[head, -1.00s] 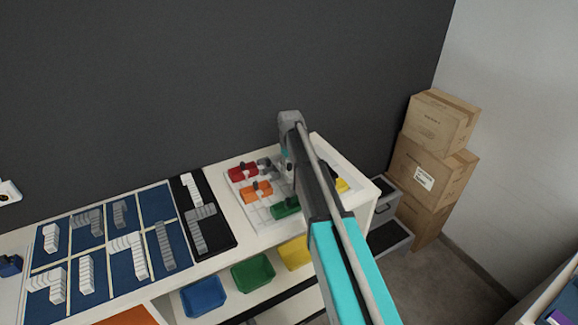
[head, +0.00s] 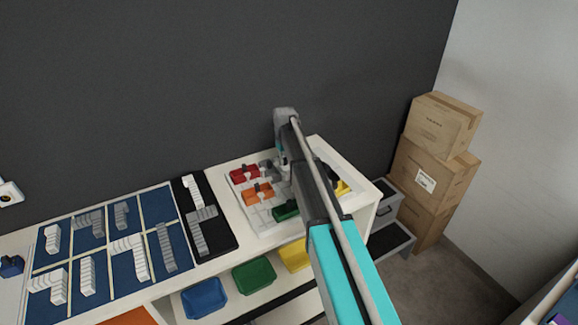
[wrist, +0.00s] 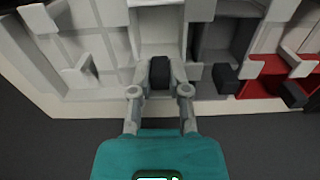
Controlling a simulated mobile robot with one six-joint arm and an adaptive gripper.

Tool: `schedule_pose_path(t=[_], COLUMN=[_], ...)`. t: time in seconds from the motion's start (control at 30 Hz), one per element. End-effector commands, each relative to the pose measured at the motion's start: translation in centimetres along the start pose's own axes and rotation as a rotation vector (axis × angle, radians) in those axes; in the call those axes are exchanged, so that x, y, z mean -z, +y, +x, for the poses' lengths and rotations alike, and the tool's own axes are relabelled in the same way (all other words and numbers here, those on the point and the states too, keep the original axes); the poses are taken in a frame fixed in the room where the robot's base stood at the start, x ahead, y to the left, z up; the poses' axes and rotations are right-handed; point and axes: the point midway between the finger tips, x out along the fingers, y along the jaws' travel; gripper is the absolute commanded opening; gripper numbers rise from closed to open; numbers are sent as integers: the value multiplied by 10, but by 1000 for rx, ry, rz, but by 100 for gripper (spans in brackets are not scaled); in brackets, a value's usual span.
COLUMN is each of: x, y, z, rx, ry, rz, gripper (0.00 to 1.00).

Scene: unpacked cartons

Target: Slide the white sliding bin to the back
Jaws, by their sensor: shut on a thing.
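The white sliding bin (wrist: 158,22) is at the top middle of the wrist view, with a black knob on its near side. My gripper (wrist: 160,92) is shut on this knob, one finger on each side. In the head view my gripper (head: 282,168) reaches down over the white sliding-bin board (head: 262,228), and my arm hides part of the board. I cannot make out the white bin there.
Red (head: 244,174), orange (head: 258,194), green (head: 286,211) and yellow (head: 343,187) bins sit on the same board. A dark grey bin (wrist: 222,45) is beside the white one. A dark wall (head: 230,80) rises behind. Cartons (head: 432,170) stand at the right.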

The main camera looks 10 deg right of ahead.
Motion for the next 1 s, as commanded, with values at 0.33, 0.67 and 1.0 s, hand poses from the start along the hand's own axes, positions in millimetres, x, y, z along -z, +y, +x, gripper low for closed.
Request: schedule_pose_path(t=[0.33,0.67,1.0], x=[16,16,14], y=[0,0,0], z=[0,0,0], rx=[0,0,0], ry=[4,3,1], rz=[-1,-1,-1], gripper=[0,57,57])
